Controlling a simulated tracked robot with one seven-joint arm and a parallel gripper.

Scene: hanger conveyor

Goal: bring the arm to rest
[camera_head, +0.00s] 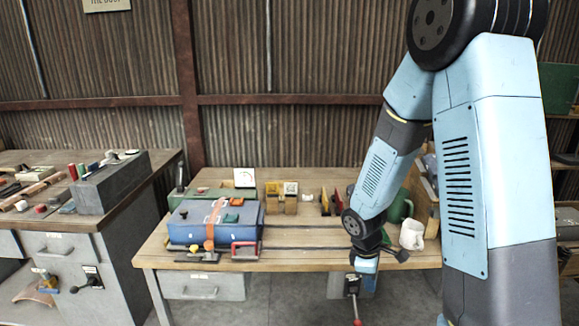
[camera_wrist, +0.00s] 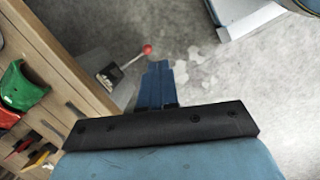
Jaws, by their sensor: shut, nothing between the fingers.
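My arm comes down at the right of the head view, bent at its elbow. My gripper (camera_head: 366,266) hangs at the front edge of the wooden workbench (camera_head: 300,262), in front of its right half. In the wrist view my gripper (camera_wrist: 157,82) shows two blue fingers side by side, shut with nothing between them. They point over the grey floor, beside the bench edge. The fingertips are hard to make out in the head view.
A lever with a red knob (camera_wrist: 147,49) sticks out from the bench front near my fingers. A blue case (camera_head: 215,224), a white mug (camera_head: 412,234) and a green mug (camera_wrist: 20,86) are on the bench. Grey floor (camera_wrist: 220,80) lies open in front.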

